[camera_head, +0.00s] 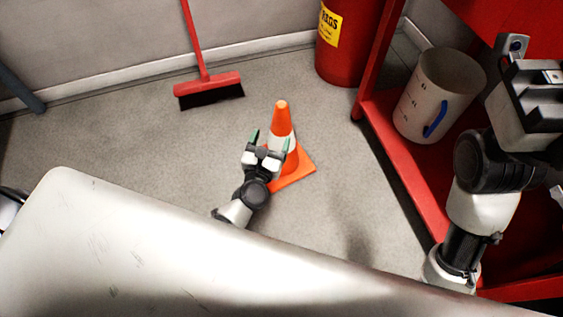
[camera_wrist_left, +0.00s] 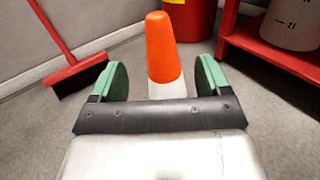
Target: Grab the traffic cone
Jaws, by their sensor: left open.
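The traffic cone (camera_head: 281,115), orange with a white band and a square orange base, stands upright on the floor in the head view. My left gripper (camera_head: 270,139) is open at the cone's near side, covering part of its body. In the left wrist view, the cone (camera_wrist_left: 163,48) rises between the two green fingers of my left gripper (camera_wrist_left: 162,80), with a gap on each side. Its lower part is hidden behind the gripper body there. My right gripper (camera_head: 530,85) is at the right edge, away from the cone; its finger opening is unclear.
A red broom (camera_head: 208,84) rests by the wall behind the cone. A red bin (camera_head: 345,55) with a yellow label stands behind right. A red shelf (camera_head: 392,150) at right holds a white measuring jug (camera_head: 432,95). The floor left of the cone is clear.

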